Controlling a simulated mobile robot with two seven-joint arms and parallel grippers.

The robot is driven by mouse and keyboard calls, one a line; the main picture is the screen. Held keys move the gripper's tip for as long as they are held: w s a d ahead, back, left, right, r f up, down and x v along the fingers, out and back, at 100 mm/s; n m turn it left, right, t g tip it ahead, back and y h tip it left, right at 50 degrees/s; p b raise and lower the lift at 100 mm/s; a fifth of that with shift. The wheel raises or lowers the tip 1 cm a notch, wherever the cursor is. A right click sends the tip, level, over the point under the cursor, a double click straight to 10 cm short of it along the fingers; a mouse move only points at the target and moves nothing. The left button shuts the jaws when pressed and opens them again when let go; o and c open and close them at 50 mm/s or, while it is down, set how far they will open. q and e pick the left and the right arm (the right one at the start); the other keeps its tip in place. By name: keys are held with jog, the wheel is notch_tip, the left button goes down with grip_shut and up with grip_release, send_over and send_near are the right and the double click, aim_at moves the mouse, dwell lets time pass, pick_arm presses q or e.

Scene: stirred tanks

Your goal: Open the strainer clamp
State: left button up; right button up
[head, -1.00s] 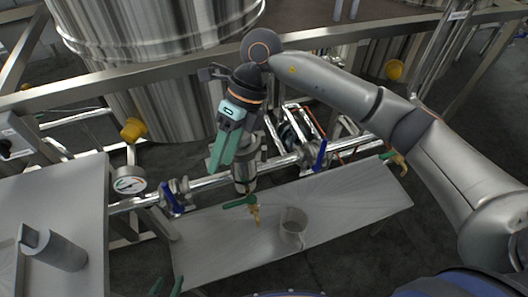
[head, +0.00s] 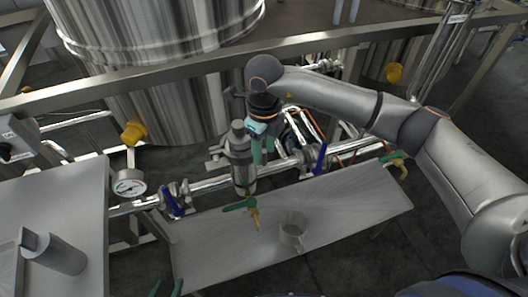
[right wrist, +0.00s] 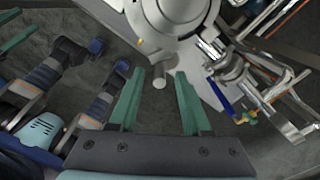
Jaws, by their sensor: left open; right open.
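The strainer (head: 241,172) is an upright steel cylinder on the horizontal pipe, with a narrower cap on top. Its clamp appears as a band below the cap (head: 238,146); its latch is too small to make out. My right gripper (head: 262,155) is open and empty just right of the strainer top, partly hidden by its own wrist. In the right wrist view its green fingers (right wrist: 158,75) are apart, with a round-ended metal stub (right wrist: 160,83) between the tips; contact cannot be told. My left gripper (head: 167,287) is open at the bottom edge, only its fingertips showing.
Blue-handled valves (head: 173,200) flank the strainer on the pipe, with a pressure gauge (head: 129,184) at left. A frame rail (head: 190,68) and tank stand behind.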

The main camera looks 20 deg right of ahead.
jog(key=shift+f, duration=0.95)
grip_shut()
dwell(0.8)
